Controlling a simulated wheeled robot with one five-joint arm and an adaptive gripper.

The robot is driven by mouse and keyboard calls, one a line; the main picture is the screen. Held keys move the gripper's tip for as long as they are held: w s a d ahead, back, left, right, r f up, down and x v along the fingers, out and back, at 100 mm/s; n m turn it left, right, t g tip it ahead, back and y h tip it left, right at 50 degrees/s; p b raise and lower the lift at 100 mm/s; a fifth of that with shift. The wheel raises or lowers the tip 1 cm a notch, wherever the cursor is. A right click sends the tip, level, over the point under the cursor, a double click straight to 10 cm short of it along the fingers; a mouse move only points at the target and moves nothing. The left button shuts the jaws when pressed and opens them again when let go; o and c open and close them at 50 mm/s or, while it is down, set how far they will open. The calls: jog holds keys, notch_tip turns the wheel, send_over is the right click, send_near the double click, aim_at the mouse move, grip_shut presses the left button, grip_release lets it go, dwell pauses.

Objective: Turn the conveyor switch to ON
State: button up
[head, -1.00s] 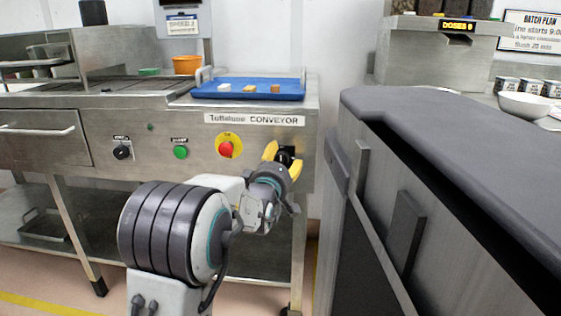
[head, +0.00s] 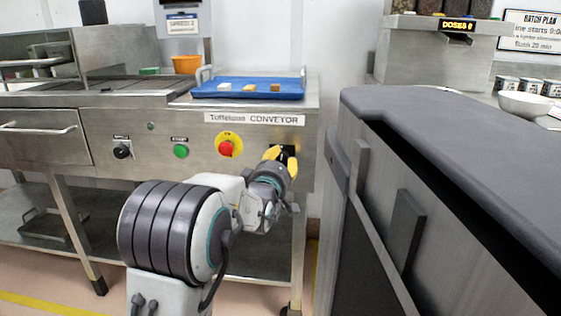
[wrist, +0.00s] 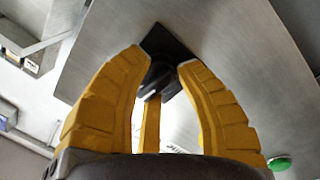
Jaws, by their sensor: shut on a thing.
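The conveyor switch is a black rotary knob on a square black plate at the right end of the steel front panel. In the head view only part of its plate (head: 290,149) shows behind my fingers. My gripper (head: 281,156) has yellow fingers and is shut on the knob. In the wrist view the knob (wrist: 159,74) sits between the fingertips of my gripper (wrist: 162,66), and the plate looks tilted in the picture. The switch's ON and OFF marks are hidden or too small to read.
A "CONVEYOR" label (head: 254,119) is above the switch. A red button on yellow (head: 227,148), a green button (head: 180,151) and another black knob (head: 121,152) lie to the left. A blue tray (head: 245,95) tops the machine. A grey-topped cabinet (head: 440,170) stands close on the right.

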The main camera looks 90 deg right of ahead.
jog(key=m, duration=0.4)
jog(key=shift+m+y, duration=0.4)
jog(key=shift+m, duration=1)
jog(key=shift+w+d+r, duration=0.1)
jog(key=o, duration=1.2)
jog(key=v, duration=1.2)
